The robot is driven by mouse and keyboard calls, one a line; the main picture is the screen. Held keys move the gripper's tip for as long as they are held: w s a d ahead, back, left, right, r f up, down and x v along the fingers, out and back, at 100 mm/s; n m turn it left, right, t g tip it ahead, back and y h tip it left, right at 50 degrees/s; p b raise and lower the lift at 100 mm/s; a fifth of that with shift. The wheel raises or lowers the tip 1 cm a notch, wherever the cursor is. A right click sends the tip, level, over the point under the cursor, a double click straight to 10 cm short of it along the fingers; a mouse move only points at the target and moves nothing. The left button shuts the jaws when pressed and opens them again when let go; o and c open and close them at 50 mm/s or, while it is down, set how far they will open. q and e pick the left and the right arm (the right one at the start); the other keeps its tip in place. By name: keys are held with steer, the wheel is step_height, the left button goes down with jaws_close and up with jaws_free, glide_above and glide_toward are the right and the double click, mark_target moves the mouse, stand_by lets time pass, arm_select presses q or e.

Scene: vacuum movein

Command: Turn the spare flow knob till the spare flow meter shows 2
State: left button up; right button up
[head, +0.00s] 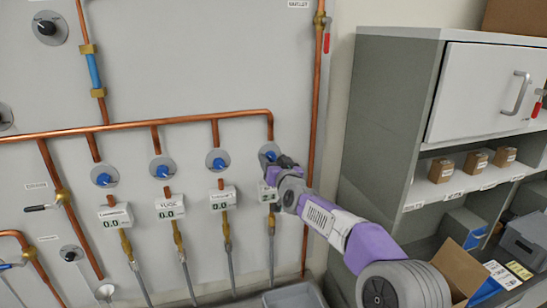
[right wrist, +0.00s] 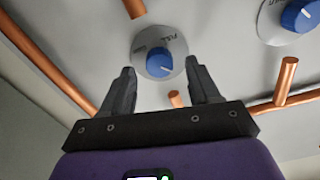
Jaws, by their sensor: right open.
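Four blue flow knobs sit in a row on the grey panel. My right gripper (head: 275,163) is at the rightmost blue knob (head: 268,151), which is partly behind it. In the right wrist view this blue knob (right wrist: 160,63) sits on a round pale plate with a white pointer line. The open fingers (right wrist: 162,92) stand on either side, apart from it. The flow meter (head: 266,192) below that knob is partly covered by my gripper, and its reading cannot be told. The spare label is not legible. My left gripper is not in view.
Another blue knob (head: 217,160) and its meter (head: 222,198) reading 0.0 are to the left. Copper pipes (head: 150,123) run above and a vertical pipe stands to the right. A grey cabinet (head: 390,120) with shelves and boxes stands at the right.

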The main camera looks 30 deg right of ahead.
steer(key=shift+w+d, duration=0.15)
steer(key=shift+w, duration=0.45)
steer(key=c, duration=1)
steer(key=shift+f+m+b, duration=0.15)
steer(key=shift+m+b, duration=1)
steer(key=shift+m, duration=0.25)
steer(key=shift+c, duration=0.2)
steer(key=shift+m+b, duration=0.7)
steer(key=shift+m, duration=0.8)
steer(key=o, duration=1)
